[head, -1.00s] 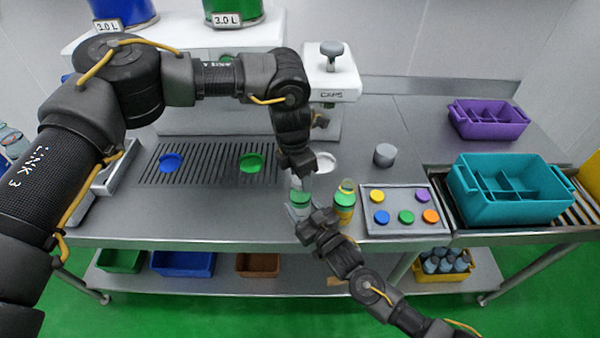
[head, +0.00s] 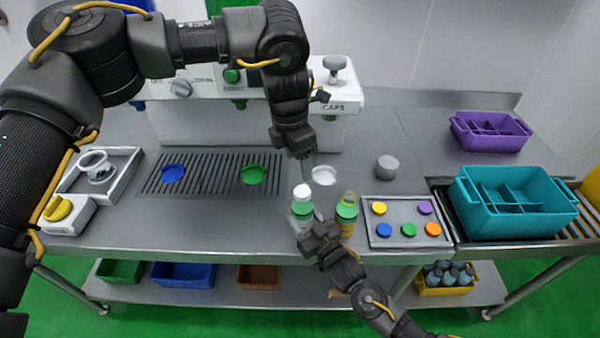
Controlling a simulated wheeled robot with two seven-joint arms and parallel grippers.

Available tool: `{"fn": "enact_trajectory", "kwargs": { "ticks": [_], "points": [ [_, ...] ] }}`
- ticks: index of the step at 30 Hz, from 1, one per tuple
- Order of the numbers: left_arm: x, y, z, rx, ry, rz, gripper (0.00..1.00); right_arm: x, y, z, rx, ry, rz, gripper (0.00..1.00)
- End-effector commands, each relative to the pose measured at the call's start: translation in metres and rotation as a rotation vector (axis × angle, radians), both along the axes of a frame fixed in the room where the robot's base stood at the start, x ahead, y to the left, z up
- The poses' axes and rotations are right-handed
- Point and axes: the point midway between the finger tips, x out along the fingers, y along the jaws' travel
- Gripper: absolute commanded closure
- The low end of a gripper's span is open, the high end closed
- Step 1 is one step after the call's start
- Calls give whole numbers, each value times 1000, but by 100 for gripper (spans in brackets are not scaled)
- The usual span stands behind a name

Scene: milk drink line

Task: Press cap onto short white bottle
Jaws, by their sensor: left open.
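The short white bottle (head: 302,210), with a green band, stands upright near the table's front edge. A white cap (head: 302,191) sits on its top; I cannot tell how firmly it is seated. My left gripper (head: 308,177) is open and empty, just above and behind the cap, apart from it. My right gripper (head: 304,222) comes from the front, with its fingers on both sides of the bottle low down. It appears shut on the bottle, though its wrist hides part of the fingers and the bottle's base.
A yellow bottle with a green band (head: 346,222) stands close on the right. Right of it is a tray (head: 396,243) of coloured caps. A grey cylinder (head: 387,168) and a white disc (head: 324,175) lie behind. A teal crate (head: 512,212) is at right.

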Motion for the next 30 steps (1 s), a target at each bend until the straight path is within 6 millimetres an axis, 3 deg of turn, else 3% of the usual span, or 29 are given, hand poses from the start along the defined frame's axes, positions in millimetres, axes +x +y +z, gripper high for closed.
{"fn": "enact_trajectory", "kwargs": {
  "ticks": [6, 16, 17, 18, 22, 30],
  "points": [
    [-1, 2, 20, -1, 0, 0, 37, 0, 0, 0, 1, -1, 0, 89],
    [-1, 2, 22, 0, 0, 0, 37, 0, 0, 0, 1, -1, 0, 89],
    [-1, 2, 22, 0, 0, 0, 37, 0, 0, 0, 1, -1, 0, 44],
    [-1, 2, 22, 0, 0, 0, 37, 0, 0, 0, 1, -1, 0, 39],
    [-1, 2, 22, 0, 1, 0, 37, 0, 0, 0, 1, -1, 0, 22],
    [-1, 2, 21, 0, 1, 0, 37, -1, 0, 0, 0, 0, 0, 22]
  ]
}}
